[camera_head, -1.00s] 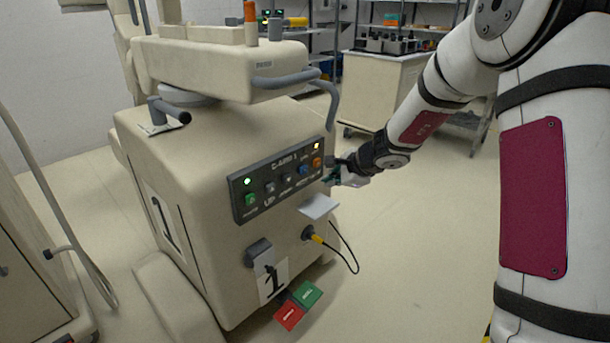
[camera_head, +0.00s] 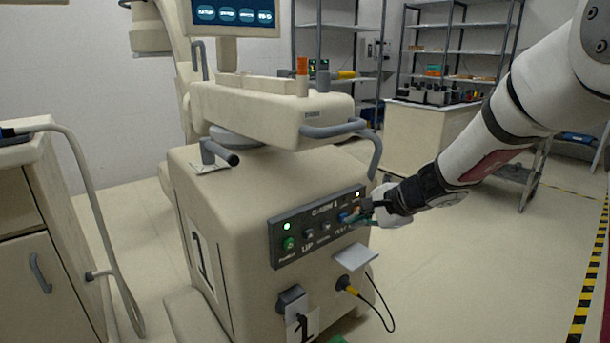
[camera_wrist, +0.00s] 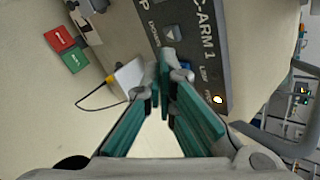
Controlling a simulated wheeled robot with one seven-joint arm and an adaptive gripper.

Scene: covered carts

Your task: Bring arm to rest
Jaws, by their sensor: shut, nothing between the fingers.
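My gripper (camera_head: 366,212) is in front of the right end of the dark control panel (camera_head: 300,234) on the beige C-arm cart (camera_head: 225,190). In the wrist view my gripper (camera_wrist: 164,62) has its teal-padded fingertips together, with nothing between them. The tips lie over the lower edge of the panel (camera_wrist: 186,28), near its buttons; I cannot tell whether they touch it. My arm (camera_head: 500,130) reaches in from the upper right. The gripper hides part of the panel's right end in the head view.
A small white shelf (camera_head: 356,257) and a yellow plug with a black cable (camera_head: 350,290) are below the panel. A grey handle (camera_head: 340,128) juts out above. Another cart (camera_head: 60,260) stands at left. Floor at right is open, with striped tape (camera_head: 590,270).

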